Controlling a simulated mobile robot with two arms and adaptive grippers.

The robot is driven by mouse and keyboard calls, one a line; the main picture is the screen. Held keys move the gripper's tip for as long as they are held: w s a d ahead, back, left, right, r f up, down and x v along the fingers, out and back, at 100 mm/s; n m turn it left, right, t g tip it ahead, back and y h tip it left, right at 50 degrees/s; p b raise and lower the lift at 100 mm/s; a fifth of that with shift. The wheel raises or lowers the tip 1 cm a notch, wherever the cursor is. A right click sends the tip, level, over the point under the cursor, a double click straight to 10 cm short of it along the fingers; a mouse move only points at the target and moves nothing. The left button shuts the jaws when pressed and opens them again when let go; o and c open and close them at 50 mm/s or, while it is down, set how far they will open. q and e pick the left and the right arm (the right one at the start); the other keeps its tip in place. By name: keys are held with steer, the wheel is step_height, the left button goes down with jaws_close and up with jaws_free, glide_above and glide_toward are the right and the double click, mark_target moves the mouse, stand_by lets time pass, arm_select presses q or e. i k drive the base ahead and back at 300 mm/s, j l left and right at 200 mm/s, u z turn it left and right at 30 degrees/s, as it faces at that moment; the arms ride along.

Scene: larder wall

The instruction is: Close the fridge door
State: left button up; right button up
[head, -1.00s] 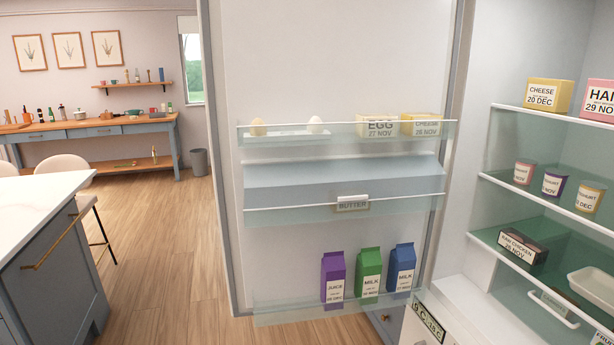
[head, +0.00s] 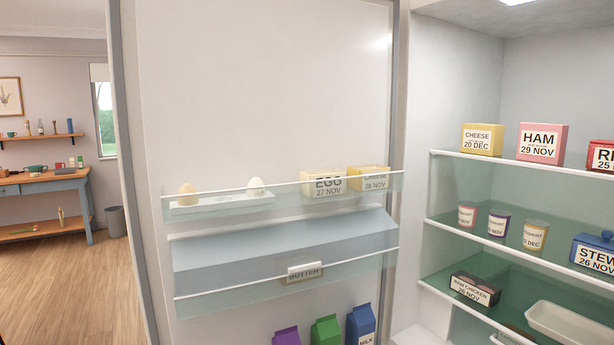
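The fridge door (head: 270,90) stands wide open, its inner side facing me on the left of the fridge. Its upper rack holds two eggs, an egg box (head: 322,184) and a cheese box (head: 368,178). Below is a butter compartment (head: 285,245) with its lid down. The tops of purple, green and blue cartons (head: 361,325) show at the bottom edge. The open fridge interior (head: 465,85) is on the right. Neither of my grippers is in view.
Glass shelves (head: 560,172) in the fridge hold cheese, ham (head: 542,142), yogurts, a blue stew pot (head: 594,254), a raw chicken box (head: 475,288) and a white tray. Wooden floor (head: 45,290) is clear at the left, with a bin (head: 116,221) and a wooden side table (head: 45,185) beyond.

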mark_target(213, 97)
steer(key=i+j+z, duration=0.45)
steer(key=j, duration=0.15)
steer(key=i+j+z, duration=0.2)
steer(key=j+z, duration=0.2)
steer(key=j, duration=0.3)
steer(key=i+j+z, duration=0.2)
steer(key=j+z, duration=0.25)
steer(key=j, duration=0.3)
steer(key=j+z, duration=0.45)
steer(key=j, duration=0.35)
steer(key=k+j+z, duration=0.1)
steer(key=j+z, duration=0.3)
steer(key=j, duration=0.4)
steer(key=k+j+z, duration=0.2)
steer(key=j+z, duration=0.25)
steer(key=j, duration=0.35)
